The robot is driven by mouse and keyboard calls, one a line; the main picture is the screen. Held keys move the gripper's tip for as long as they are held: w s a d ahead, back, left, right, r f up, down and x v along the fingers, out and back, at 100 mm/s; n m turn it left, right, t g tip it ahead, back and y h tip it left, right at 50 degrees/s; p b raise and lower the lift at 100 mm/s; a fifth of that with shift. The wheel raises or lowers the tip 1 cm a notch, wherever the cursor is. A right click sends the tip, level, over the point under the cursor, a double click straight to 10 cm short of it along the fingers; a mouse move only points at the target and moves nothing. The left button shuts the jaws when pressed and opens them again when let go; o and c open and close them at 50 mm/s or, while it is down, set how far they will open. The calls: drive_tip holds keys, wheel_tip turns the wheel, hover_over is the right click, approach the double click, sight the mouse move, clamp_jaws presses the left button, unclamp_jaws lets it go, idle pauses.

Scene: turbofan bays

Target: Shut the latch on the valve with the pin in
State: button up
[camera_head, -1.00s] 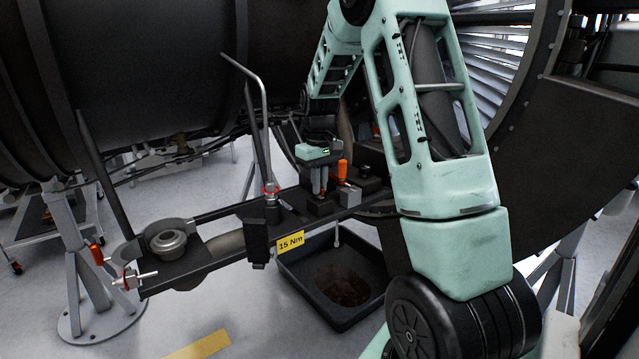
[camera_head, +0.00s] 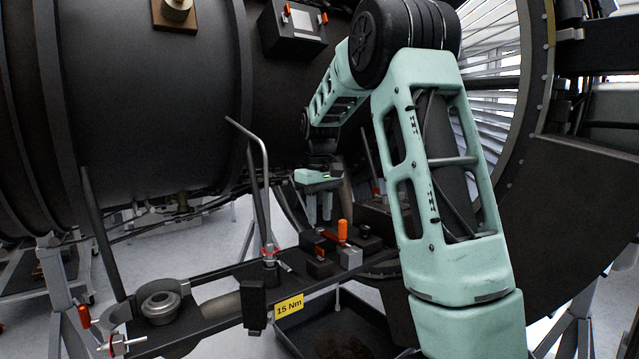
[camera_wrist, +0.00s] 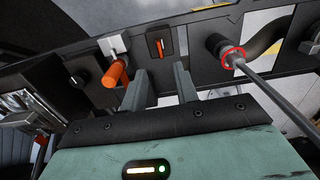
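My gripper (camera_head: 320,218) is open and empty above the dark bench rail in the head view. In the wrist view its two grey fingers (camera_wrist: 160,90) stand apart, with nothing between them. Below the fingers is a dark block with an orange insert (camera_wrist: 160,45). Beside it an orange handle (camera_head: 343,232) is joined to a pale grey block (camera_head: 350,258); the handle also shows in the wrist view (camera_wrist: 116,72). A panel with two orange levers (camera_head: 295,32) is high on the dark casing. I cannot tell which part is the pinned valve or its latch.
A bent-handled tool with a red ring (camera_head: 268,250) rises from the rail (camera_head: 225,312), left of my gripper. A round metal fitting (camera_head: 160,306) sits at the rail's left end. A black tray (camera_head: 300,332) is below. A silver fitting (camera_wrist: 20,102) is at the wrist view's left.

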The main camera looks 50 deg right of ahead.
wheel_tip(320, 180, up, 9)
drive_tip(key=shift+b, duration=0.4)
idle(0.4)
